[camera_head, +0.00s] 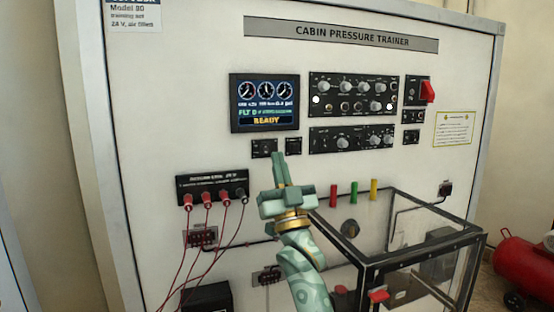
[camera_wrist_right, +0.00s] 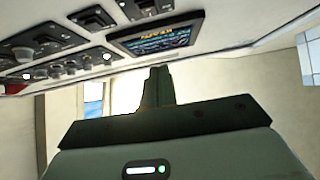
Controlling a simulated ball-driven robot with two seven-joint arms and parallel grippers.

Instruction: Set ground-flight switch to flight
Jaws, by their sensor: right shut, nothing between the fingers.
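The cabin pressure trainer panel (camera_head: 150,90) fills the head view. The ground-flight switch cannot be picked out by label. Two small dark switch plates, one on the left (camera_head: 264,148) and one on the right (camera_head: 294,146), sit below the screen; other small plates sit at the right (camera_head: 411,137). My right gripper (camera_head: 280,157) is shut and empty, pointing up, with its tips in front of or just below the left plate; contact cannot be told. In the right wrist view its fingers (camera_wrist_right: 158,86) are together, with the screen (camera_wrist_right: 155,38) beyond. My left gripper is out of view.
The display (camera_head: 264,102) reads READY. Knob panels (camera_head: 352,97) and a red-handled switch (camera_head: 428,91) lie to its right. Red-plugged cables (camera_head: 206,199) hang at left. A framed clear box (camera_head: 430,240) juts out at lower right, close to my right arm.

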